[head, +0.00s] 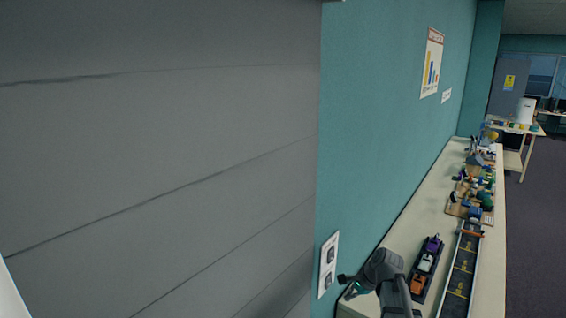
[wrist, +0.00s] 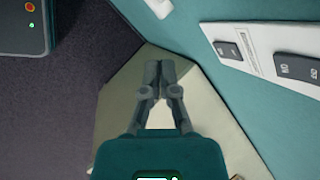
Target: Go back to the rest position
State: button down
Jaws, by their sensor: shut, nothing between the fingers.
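My gripper (wrist: 159,72) is shut and empty in the wrist view, its two fingertips together above the pale corner of a long table. In the head view my gripper (head: 345,283) is small and low, at the near end of the table, close to the wall. A white panel with dark switches (head: 328,264) is on the teal wall beside it. The same panel (wrist: 256,58) shows to the right of the fingers in the wrist view, apart from them.
The long table (head: 432,212) runs along the teal wall (head: 385,130). On it are a dark tray with small toy cars (head: 426,262), a long dark track (head: 463,265) and several models farther back. Grey boards fill the left. Dark carpet (head: 535,220) is clear at right.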

jog(key=s+a+f+n+g+h+b, duration=0.2)
jog(key=s+f+n+h+b, duration=0.3)
jog(key=s+f+n+b, duration=0.7)
jog(key=shift+s+a+f+n+g, duration=0.4)
jog(key=shift+s+a+f+n, duration=0.3)
jog(key=shift+s+f+n, duration=0.9)
jog(key=shift+w+f+m, duration=0.2)
jog(key=shift+m, duration=0.1)
